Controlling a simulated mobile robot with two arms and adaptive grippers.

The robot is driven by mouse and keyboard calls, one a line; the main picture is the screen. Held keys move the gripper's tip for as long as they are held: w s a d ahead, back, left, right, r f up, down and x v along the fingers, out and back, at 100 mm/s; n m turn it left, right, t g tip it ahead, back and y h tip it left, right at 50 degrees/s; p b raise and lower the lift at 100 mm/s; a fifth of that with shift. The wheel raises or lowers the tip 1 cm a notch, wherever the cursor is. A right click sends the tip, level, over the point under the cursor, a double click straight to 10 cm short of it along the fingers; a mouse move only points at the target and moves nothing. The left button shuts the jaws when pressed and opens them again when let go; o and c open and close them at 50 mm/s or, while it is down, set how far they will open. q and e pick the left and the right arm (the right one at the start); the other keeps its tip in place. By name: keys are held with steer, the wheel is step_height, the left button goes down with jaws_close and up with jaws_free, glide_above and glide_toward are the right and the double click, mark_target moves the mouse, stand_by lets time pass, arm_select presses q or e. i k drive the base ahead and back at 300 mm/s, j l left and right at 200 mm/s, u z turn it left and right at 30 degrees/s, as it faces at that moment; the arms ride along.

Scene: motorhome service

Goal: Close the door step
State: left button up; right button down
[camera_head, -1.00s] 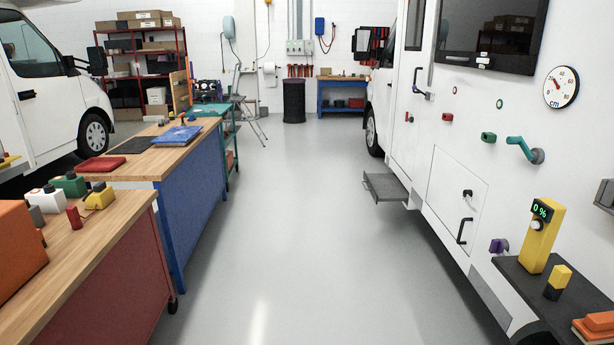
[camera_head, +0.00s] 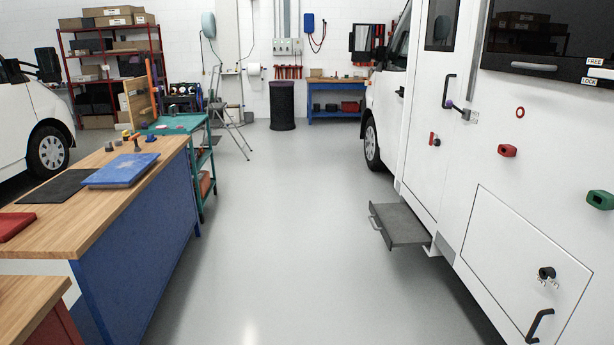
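The door step (camera_head: 402,225) is a flat dark grey plate that sticks out from the lower side of the white motorhome on the right. It is extended over the floor below the entry door (camera_head: 428,130). Neither of my grippers shows in the head view.
The aisle floor (camera_head: 290,230) left of the step is clear. A blue workbench (camera_head: 130,245) and a teal cart (camera_head: 205,165) line the left side. A service hatch (camera_head: 520,270) with a black handle is nearer on the motorhome wall. A black bin (camera_head: 282,105) stands at the back.

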mark_target(398, 225)
steer(key=i, duration=2.05)
